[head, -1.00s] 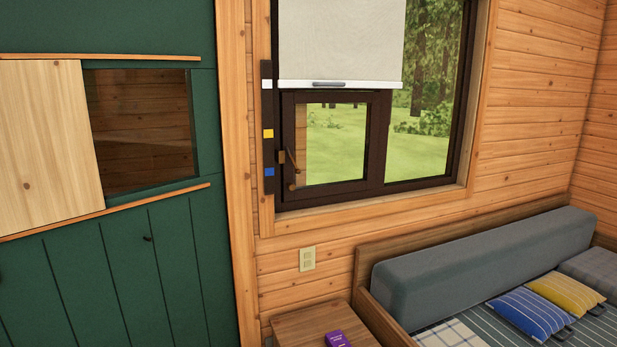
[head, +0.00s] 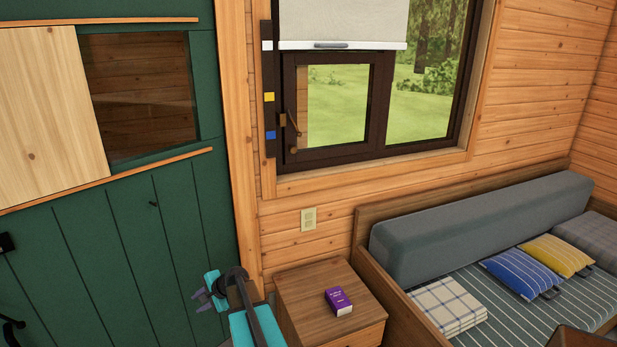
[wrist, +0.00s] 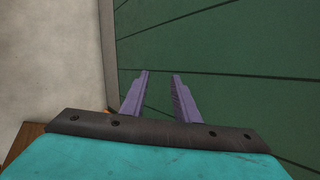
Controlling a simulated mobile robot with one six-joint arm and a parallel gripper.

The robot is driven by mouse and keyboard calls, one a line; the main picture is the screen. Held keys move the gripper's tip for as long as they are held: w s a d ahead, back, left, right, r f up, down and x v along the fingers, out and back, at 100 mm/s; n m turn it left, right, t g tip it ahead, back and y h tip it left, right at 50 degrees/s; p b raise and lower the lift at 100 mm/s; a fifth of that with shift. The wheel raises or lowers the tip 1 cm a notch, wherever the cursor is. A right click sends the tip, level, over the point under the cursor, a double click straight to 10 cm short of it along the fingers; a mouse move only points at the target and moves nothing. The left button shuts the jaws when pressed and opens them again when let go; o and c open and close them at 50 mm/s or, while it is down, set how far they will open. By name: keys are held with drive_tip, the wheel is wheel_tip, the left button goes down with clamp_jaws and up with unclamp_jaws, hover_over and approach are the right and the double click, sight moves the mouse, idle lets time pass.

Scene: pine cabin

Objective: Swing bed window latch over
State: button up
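The bed window (head: 374,104) has a dark frame with a small hinged pane at its lower left. A brown latch handle (head: 291,125) sits on the left side of that pane's frame, below the blind. My gripper (head: 201,295) is low at the bottom of the head view, left of the nightstand and well below the latch. In the wrist view, its two purple fingers (wrist: 160,95) stand apart with nothing between them, in front of the green door. The latch is not in the wrist view.
A pale blind (head: 345,22) hangs over the window's upper part. A dark strip (head: 269,80) with coloured markers is left of the window. A nightstand (head: 300,285) holds a purple box (head: 338,301). A daybed (head: 480,235) with cushions stands at right. The green door (head: 110,240) fills the left.

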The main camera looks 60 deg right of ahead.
drive_tip(key=w+d+r+m+t+h, duration=0.15)
drive_tip(key=d+r+m, duration=0.25)
drive_tip(key=d+r, duration=0.7)
drive_tip(key=m+t+h+p, duration=0.45)
drive_tip(key=m+h, duration=0.65)
drive_tip(key=m, duration=0.3)
approach(300, 135)
drive_tip(key=b, duration=0.1)
drive_tip(key=shift+w+d+r, duration=0.1)
drive_tip(key=shift+w+d, duration=0.15)
drive_tip(key=shift+d, duration=0.05)
drive_tip(key=shift+w+d, duration=0.1)
drive_tip(key=shift+x, duration=3.85)
drive_tip(key=c, duration=0.6)
